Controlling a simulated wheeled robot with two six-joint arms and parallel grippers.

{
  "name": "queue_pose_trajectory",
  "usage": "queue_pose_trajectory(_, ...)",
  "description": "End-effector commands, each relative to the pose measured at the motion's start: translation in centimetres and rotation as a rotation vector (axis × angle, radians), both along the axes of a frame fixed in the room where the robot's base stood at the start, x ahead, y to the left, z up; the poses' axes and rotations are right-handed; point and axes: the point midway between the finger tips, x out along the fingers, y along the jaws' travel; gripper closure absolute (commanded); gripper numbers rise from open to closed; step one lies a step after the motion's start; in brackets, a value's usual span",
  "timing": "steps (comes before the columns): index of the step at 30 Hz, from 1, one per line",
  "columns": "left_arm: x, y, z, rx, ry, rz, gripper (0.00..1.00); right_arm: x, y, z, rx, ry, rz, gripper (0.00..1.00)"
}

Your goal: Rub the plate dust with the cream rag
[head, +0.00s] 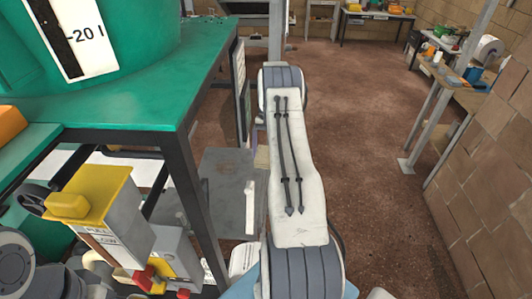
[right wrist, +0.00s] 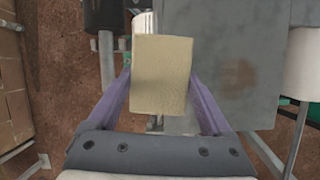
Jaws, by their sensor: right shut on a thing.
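The cream rag (right wrist: 163,88), a thick block-like pad, is between the purple fingers of my right gripper (right wrist: 160,72), which is shut on it. The grey plate (right wrist: 205,30) is to the right of the rag in the right wrist view, with a brown dust patch (right wrist: 240,76) on it. The rag appears beside the dust in the picture; I cannot tell whether it touches the plate. In the head view, the plate (head: 225,172) is left of my right arm. Only a small purple bit of my right gripper (head: 262,156) shows there. My left gripper is not in view.
A green-topped table (head: 120,100) with dark legs stands at the left, close to the plate. A yellow-topped machine (head: 100,200) is at the lower left. A brick wall (head: 485,185) and a wooden bench (head: 465,92) are on the right. The brown floor between is open.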

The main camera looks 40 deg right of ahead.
Motion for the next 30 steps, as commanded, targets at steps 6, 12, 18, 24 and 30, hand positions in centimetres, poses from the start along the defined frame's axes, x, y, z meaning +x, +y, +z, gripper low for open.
queue_pose_trajectory(6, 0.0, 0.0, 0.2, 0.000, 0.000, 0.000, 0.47, 0.0, 0.0, 0.3, 0.000, 0.000, 0.000, 0.61)
queue_pose_trajectory(12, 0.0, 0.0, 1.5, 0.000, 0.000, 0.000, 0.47, 0.0, 0.0, 2.1, -0.001, -0.001, 0.000, 0.61)
queue_pose_trajectory(18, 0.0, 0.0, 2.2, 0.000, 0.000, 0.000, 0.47, 0.0, 0.0, 3.1, 0.000, 0.000, 0.000, 0.61)
queue_pose_trajectory(24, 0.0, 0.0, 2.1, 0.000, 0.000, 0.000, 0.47, 0.0, 0.0, 3.0, 0.000, 0.000, 0.000, 0.61)
queue_pose_trajectory(30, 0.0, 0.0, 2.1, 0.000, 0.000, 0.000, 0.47, 0.0, 0.0, 2.9, 0.000, 0.000, 0.000, 0.61)
